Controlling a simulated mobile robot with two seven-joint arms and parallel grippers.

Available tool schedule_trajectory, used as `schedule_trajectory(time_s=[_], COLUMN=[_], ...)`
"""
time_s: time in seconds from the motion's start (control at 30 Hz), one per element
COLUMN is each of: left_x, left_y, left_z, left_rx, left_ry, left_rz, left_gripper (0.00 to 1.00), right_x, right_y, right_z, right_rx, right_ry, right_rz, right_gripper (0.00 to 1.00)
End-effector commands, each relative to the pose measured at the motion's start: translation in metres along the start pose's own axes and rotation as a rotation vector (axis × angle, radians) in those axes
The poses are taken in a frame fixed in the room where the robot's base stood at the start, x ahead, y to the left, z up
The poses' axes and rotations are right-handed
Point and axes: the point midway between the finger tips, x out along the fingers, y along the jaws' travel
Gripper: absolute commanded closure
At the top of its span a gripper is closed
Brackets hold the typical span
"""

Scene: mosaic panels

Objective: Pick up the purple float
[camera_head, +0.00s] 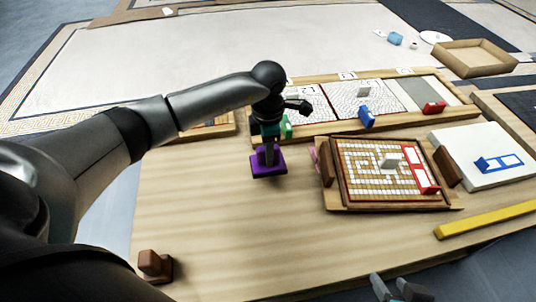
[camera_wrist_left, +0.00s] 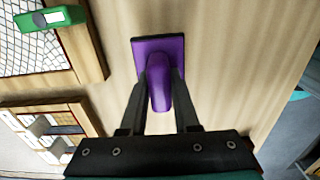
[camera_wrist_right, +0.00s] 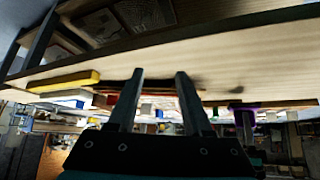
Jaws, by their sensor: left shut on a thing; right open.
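The purple float (camera_head: 268,163) has a flat purple base and a raised handle. It is at the wooden table's (camera_head: 215,215) middle left, and I cannot tell whether its base touches the tabletop. My left gripper (camera_head: 268,147) is over it, fingers pointing down. In the left wrist view the float (camera_wrist_left: 158,50) lies between the fingers, which are shut on its handle (camera_wrist_left: 160,92). My right gripper (camera_head: 397,285) is open and empty at the front edge of the table; its fingers (camera_wrist_right: 160,85) stand apart in the right wrist view.
A framed mosaic board (camera_head: 385,170) lies right of the float. A long tray of panels (camera_head: 375,98) is behind, with a green tool (camera_head: 286,127) near its left end. A brown block (camera_head: 155,265) stands front left. A yellow bar (camera_head: 487,219) lies at right. The front middle is clear.

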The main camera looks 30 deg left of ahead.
Motion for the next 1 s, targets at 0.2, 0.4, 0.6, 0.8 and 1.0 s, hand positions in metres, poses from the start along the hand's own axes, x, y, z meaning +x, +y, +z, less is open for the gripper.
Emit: schedule_trajectory(time_s=[0.2,0.4,0.6,0.8,1.0], left_x=[-0.029,-0.06,-0.092,-0.122,-0.143], left_y=[0.001,0.001,0.001,0.001,0.0], left_z=[0.0,0.0,0.0,0.0,0.001], left_rx=[0.002,0.0,0.001,0.0,0.001], left_ry=[-0.001,-0.001,-0.002,-0.002,-0.002], left_rz=[0.002,0.002,0.002,0.002,0.001], left_gripper=[1.0,1.0,1.0,1.0,1.0], right_x=[-0.018,-0.015,0.007,0.024,0.035], right_y=[0.016,0.024,0.024,0.024,0.024], right_z=[0.014,0.034,0.051,0.069,0.084], right_rx=[0.01,0.02,0.02,0.019,0.019], right_ry=[-0.158,-0.277,-0.314,-0.348,-0.371], right_rz=[0.044,0.064,0.06,0.057,0.055], right_gripper=[0.5,0.5,0.5,0.5,0.5])
